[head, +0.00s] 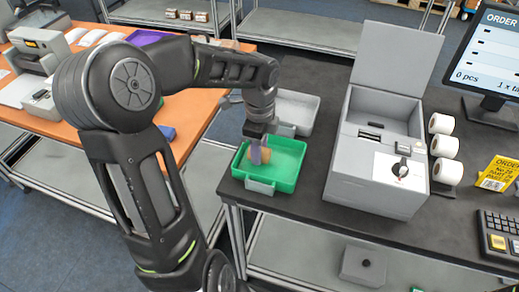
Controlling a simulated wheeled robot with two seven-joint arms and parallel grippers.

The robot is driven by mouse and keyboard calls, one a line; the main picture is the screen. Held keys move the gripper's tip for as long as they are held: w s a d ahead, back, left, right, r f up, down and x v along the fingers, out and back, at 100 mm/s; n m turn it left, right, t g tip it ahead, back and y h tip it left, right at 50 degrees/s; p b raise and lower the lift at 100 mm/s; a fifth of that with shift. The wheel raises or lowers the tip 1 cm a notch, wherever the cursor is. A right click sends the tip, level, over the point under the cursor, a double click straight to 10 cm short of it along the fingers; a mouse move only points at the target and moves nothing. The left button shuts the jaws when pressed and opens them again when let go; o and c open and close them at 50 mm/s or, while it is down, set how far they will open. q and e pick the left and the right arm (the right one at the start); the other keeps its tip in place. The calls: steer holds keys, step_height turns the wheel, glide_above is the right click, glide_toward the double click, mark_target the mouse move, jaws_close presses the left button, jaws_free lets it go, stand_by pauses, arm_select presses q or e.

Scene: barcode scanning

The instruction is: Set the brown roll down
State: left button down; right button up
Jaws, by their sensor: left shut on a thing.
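My left gripper (259,150) points down into the green tray (289,172) on the dark table. It is shut on the brown roll (266,155), which shows as a small tan-brown shape between and behind the fingers. Whether the roll touches the tray floor cannot be told. My right gripper is out of view.
A grey tray (300,108) stands behind the green one. A grey box machine with a raised lid (396,58) stands to the right, with white rolls (441,124) beside it. A monitor (494,50) and keypad (499,238) are at far right. An orange table (192,118) is at left.

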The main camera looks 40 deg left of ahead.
arm_select(q)
steer(key=shift+f, duration=0.4)
steer(key=shift+f, duration=0.15)
steer(key=c, duration=0.9)
jaws_free()
step_height(320, 180, up, 12)
steer(key=shift+r, duration=0.15)
